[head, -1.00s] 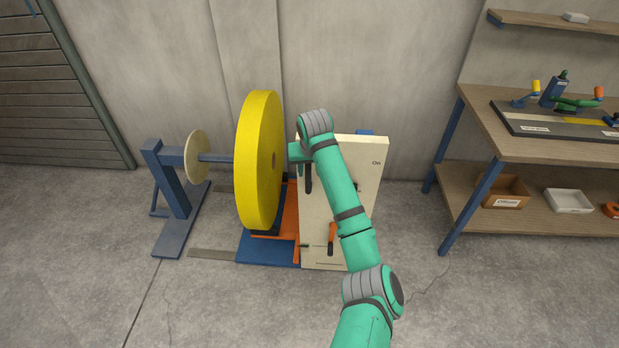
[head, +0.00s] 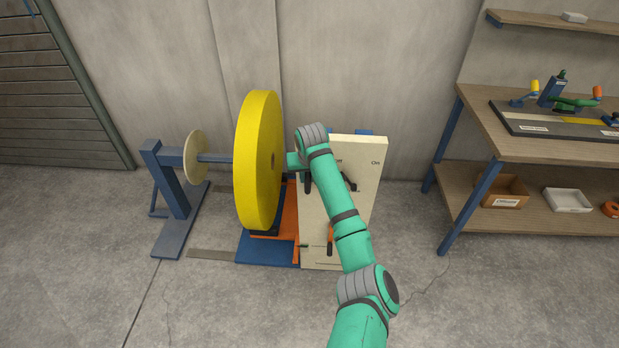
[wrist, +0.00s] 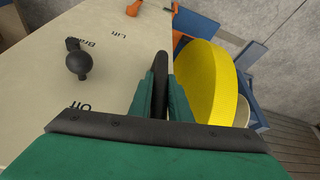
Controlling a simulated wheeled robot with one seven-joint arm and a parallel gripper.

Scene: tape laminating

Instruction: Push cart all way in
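The cart shows in the head view as a cream panel (head: 365,165) on a blue base (head: 262,250) with an orange frame (head: 290,215). It stands on the floor, just right of the large yellow disc (head: 258,160). My gripper is at the panel's upper left, mostly hidden by my own wrist in the head view. In the wrist view my gripper (wrist: 161,95) has its green fingers closed around a black handle (wrist: 161,70) at the panel's edge. A black ball-ended lever (wrist: 77,62) on the panel is apart from the fingers.
A blue stand (head: 172,190) with a shaft and a small cream disc (head: 196,157) is left of the yellow disc. A workbench (head: 490,165) stands at right. A concrete wall is close behind; the front floor is clear.

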